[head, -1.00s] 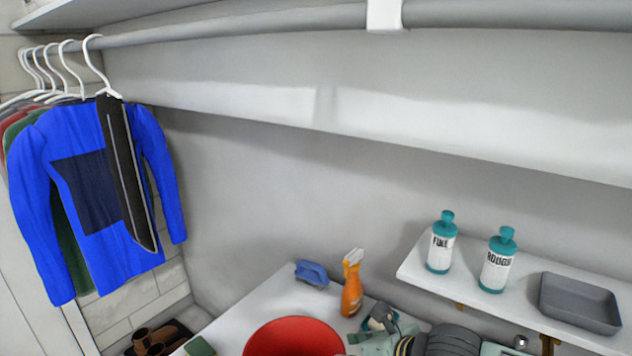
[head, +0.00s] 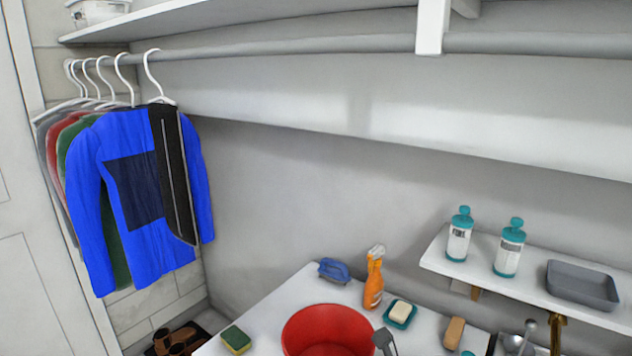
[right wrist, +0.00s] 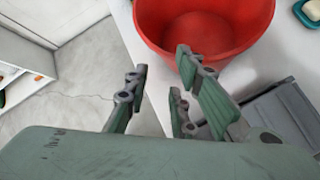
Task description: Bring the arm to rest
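My right gripper (right wrist: 160,62) shows in the right wrist view with its two green-grey fingers apart and nothing between them. It is close beside the red basin (right wrist: 205,28), with pale floor and the white counter edge behind the fingers. In the head view a small dark grey part at the bottom edge, in front of the red basin's (head: 325,330) right side, may be a fingertip of mine; I cannot tell. My left gripper is in neither view now.
On the white counter (head: 262,318) are a sponge (head: 236,340), blue brush (head: 334,270), orange spray bottle (head: 374,280), soap dish (head: 400,314) and wooden brush (head: 454,333). A shelf (head: 440,262) holds two dispensers and a grey tray (head: 583,287). Clothes (head: 130,190) hang at left.

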